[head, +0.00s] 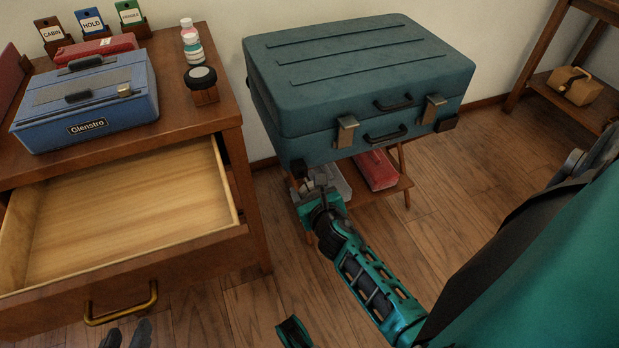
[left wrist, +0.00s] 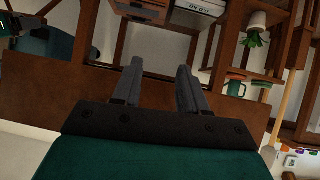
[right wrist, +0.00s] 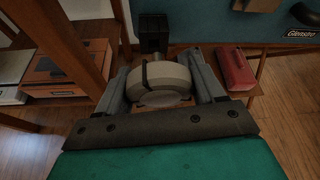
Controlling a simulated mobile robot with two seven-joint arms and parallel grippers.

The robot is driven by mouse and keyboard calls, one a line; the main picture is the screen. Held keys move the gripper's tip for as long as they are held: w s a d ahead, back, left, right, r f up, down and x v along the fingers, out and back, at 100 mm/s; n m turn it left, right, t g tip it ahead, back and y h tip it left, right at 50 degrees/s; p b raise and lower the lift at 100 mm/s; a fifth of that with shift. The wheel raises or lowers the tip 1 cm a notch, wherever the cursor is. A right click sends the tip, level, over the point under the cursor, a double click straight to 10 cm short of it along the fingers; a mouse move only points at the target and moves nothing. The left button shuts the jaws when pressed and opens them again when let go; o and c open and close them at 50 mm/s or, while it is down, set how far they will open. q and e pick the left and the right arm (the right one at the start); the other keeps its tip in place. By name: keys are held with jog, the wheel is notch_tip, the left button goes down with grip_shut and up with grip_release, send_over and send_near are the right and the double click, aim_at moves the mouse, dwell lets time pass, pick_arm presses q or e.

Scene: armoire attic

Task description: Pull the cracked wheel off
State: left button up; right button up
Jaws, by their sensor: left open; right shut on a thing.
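The large teal suitcase (head: 360,70) lies on a low wooden rack, its underside corner hidden behind my right gripper in the head view. In the right wrist view, a pale grey wheel (right wrist: 163,78) with a black band sits below a black square mount (right wrist: 153,34) on the suitcase. My right gripper (right wrist: 162,84) is shut on the wheel, one finger on each side. It also shows in the head view (head: 318,186). My left gripper (head: 126,335) is open and empty, in front of the drawer.
A wooden dresser (head: 222,112) at the left has its empty drawer (head: 125,205) pulled out. A red box (head: 376,170) lies on the rack's lower shelf (head: 385,192). Floor is clear right of the rack.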

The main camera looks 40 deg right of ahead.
jog(key=shift+s+a+f, duration=0.2)
jog(key=shift+s+a, duration=0.1)
